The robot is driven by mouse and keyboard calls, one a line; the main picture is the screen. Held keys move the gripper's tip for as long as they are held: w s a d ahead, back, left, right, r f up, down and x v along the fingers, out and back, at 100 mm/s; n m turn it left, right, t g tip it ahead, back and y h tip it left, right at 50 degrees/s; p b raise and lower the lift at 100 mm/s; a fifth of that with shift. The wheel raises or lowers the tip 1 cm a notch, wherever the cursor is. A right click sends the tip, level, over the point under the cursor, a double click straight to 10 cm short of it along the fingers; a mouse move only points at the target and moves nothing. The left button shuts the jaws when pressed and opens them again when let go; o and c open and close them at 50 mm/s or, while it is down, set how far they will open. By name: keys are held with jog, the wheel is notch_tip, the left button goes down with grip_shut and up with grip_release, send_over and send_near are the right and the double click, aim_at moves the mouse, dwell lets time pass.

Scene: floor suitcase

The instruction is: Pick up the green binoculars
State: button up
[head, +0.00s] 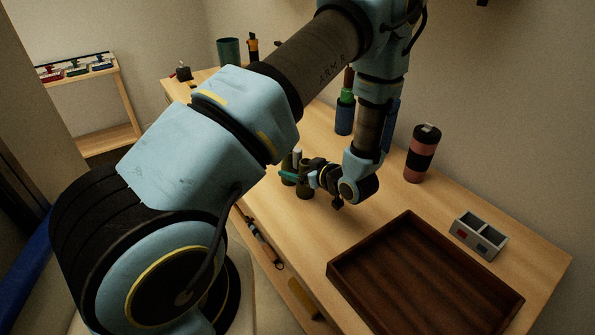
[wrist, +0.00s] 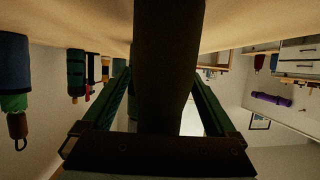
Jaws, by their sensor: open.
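The green binoculars (head: 305,188) stand upright on the wooden table, dark olive and partly covered by my gripper in the head view. My gripper (head: 291,174) is low over the table and reaches to the binoculars from the right. In the wrist view a dark barrel of the binoculars (wrist: 162,60) fills the middle, between the two green fingers of my gripper. The fingers are open, one on each side, with gaps visible beside the barrel. The wrist view is upside down, with the table at the top.
A brown wooden tray (head: 342,275) lies at the front of the table (head: 395,205), with a grey two-compartment box (head: 480,235) beside it. A red and black bottle (head: 422,153) and a blue bottle (head: 345,117) stand behind my gripper. A dark green cup (head: 229,52) stands farther back.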

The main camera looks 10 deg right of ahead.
grip_shut()
dwell(0.8)
